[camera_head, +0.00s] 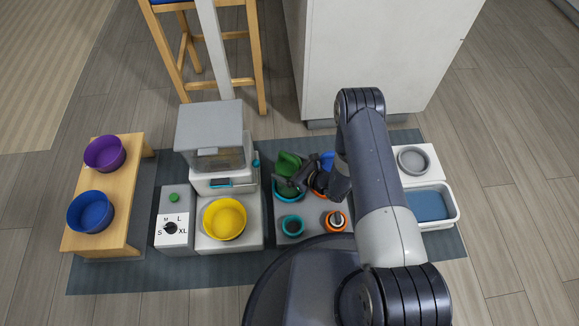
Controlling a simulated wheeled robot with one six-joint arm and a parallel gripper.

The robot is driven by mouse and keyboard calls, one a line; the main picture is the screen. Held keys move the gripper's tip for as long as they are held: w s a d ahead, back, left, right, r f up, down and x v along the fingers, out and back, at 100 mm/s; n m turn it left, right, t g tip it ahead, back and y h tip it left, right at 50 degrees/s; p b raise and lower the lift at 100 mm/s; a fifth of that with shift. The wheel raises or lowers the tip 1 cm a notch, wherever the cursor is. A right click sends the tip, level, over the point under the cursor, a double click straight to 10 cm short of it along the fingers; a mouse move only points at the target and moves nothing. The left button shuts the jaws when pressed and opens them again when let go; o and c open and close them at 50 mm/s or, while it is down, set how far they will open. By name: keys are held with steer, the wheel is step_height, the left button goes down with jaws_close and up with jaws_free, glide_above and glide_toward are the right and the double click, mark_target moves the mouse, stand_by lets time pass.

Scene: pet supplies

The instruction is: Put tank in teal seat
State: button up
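A green tank-like piece (288,164) stands at the back left of a grey board (312,238), over or in a larger teal ring seat (289,195); I cannot tell whether it is seated. A blue piece (327,159) is behind my gripper, partly hidden. An orange ring seat shows only in part beneath the gripper. My dark gripper (308,177) is low over the back of the board, its fingers beside the green piece. Whether the fingers touch or hold it is unclear. A smaller teal ring (292,226) and an orange ring (336,221) with a small piece in it are at the front.
Left are a grey feeder (211,140), a yellow bowl (225,219), a dial box (174,234), and a wooden bench (107,231) with purple (104,153) and blue (91,211) bowls. Right, partly behind my arm, are a grey bowl (412,160) and a white-rimmed blue tray (430,206).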

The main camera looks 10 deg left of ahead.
steer(key=shift+o, duration=0.7)
steer(key=shift+r, duration=0.1)
steer(key=shift+r+p, duration=0.15)
steer(key=shift+p, duration=0.15)
steer(key=p+v, duration=0.3)
steer(key=v, duration=0.9)
